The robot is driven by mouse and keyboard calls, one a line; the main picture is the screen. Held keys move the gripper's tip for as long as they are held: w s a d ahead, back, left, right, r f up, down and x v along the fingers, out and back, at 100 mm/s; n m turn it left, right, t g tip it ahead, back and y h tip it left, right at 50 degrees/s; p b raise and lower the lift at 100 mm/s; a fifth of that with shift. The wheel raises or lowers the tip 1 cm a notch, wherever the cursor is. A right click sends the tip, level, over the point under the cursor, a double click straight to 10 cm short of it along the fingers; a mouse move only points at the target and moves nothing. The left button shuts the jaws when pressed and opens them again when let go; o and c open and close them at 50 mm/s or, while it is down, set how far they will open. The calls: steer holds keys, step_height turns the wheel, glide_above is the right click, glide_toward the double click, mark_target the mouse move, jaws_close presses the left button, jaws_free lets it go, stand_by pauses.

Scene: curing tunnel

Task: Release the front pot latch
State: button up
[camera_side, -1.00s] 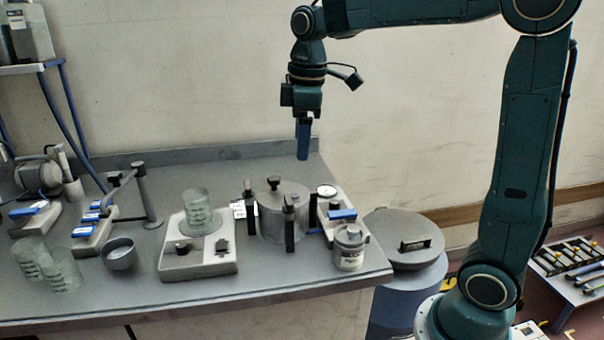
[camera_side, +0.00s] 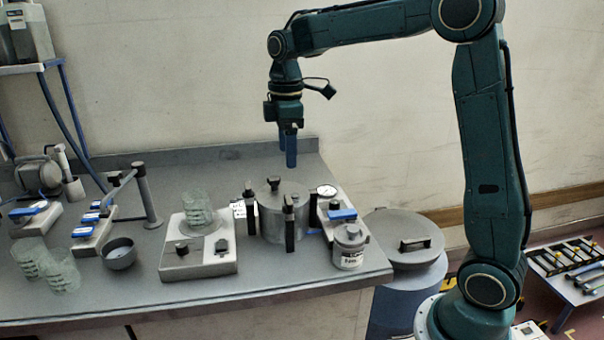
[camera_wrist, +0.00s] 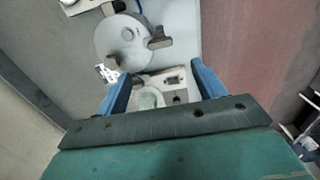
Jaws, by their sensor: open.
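My gripper (camera_side: 288,160) is open and empty, well above and behind the pot, touching nothing. In the wrist view, the pot (camera_wrist: 113,40) shows beyond my blue fingers (camera_wrist: 160,75); I cannot tell there which latch is the front one.
A hotplate box (camera_side: 198,263) with a glass beaker (camera_side: 197,208) stands left of the pot. A lidded jar (camera_side: 348,247) and a gauge box (camera_side: 332,207) stand close on its right. Bare bench lies behind the pot, with the wall beyond.

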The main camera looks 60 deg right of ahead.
mark_target(289, 199)
step_height(289, 199, down, 12)
steer(key=shift+r, duration=0.1)
stand_by(0.5)
steer(key=c, duration=1)
